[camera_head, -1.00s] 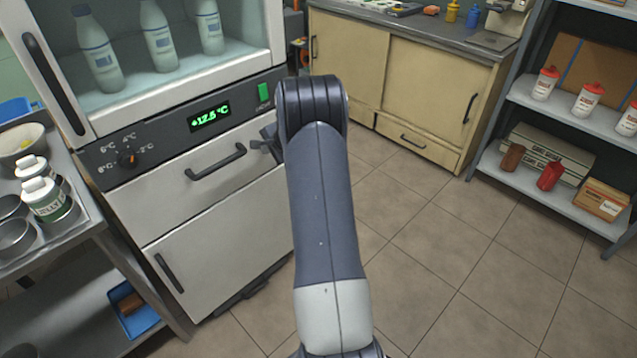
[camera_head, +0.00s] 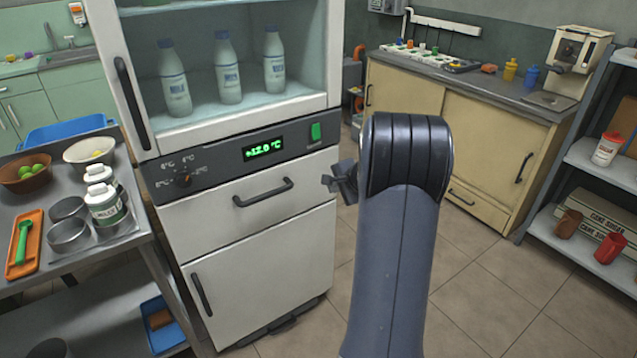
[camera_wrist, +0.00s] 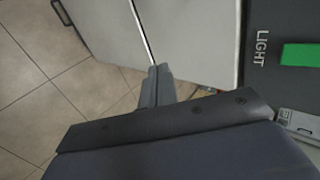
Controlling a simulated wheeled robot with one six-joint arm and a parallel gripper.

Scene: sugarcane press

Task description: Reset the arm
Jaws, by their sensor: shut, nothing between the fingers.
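My gripper (camera_head: 330,182) shows in part to the left of that joint, near the fridge's right edge. In the wrist view my gripper (camera_wrist: 158,72) is shut and empty, its fingertips together.
The fridge (camera_head: 262,240) holds several milk bottles and its display (camera_head: 263,149) is lit green. The green light switch (camera_wrist: 300,55) is close in the wrist view. A steel table (camera_head: 130,249) stands left, a cabinet (camera_head: 440,121) and shelf (camera_head: 590,247) right. Open floor lies between.

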